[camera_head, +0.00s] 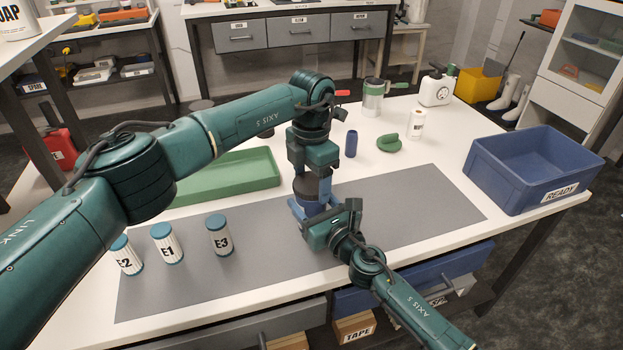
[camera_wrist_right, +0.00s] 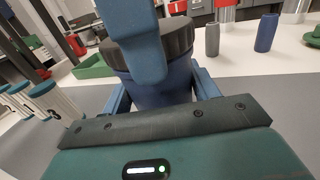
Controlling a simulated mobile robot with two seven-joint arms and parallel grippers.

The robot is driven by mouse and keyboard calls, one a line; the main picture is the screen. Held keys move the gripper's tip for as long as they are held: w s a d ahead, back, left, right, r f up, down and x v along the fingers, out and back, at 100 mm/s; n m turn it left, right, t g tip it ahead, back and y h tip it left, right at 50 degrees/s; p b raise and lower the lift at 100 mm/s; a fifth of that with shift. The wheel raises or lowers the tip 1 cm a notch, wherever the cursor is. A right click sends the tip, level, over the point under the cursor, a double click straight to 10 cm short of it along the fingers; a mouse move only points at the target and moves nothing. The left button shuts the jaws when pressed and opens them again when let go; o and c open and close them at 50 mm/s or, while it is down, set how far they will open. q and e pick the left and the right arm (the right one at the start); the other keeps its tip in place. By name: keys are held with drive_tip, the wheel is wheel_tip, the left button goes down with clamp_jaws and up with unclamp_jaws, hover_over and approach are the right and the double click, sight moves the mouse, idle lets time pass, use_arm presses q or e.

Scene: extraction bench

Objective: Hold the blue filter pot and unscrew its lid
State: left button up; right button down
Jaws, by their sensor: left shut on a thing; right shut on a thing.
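The blue filter pot (camera_head: 311,208) stands upright on the grey mat (camera_head: 400,205); its dark lid (camera_head: 300,188) is largely covered by my left gripper in the head view. In the right wrist view the blue pot body (camera_wrist_right: 182,80) and the dark ribbed lid (camera_wrist_right: 180,36) show, the lid on the pot. My left gripper (camera_head: 312,186) comes down from above and is shut on the lid; one blue finger crosses the right wrist view. My right gripper (camera_head: 314,208) is shut on the pot body from the front, low down, its fingers on either side.
White canisters E2 (camera_head: 127,258), E1 (camera_head: 167,246) and E3 (camera_head: 219,238) stand at the left. A green tray (camera_head: 225,180) lies behind the pot. A blue cylinder (camera_head: 351,144) and green object (camera_head: 389,143) stand behind right. A blue READY crate (camera_head: 525,185) is far right. The mat's right side is clear.

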use_arm(q)
drive_tip(key=n, duration=0.6)
drive_tip(key=shift+n, duration=0.4)
drive_tip(key=n, duration=0.6)
drive_tip(key=shift+n, duration=0.3)
drive_tip(key=n, duration=1.4)
drive_tip(key=shift+n, duration=0.3)
drive_tip(key=shift+r, duration=0.2)
drive_tip(key=shift+r, duration=1)
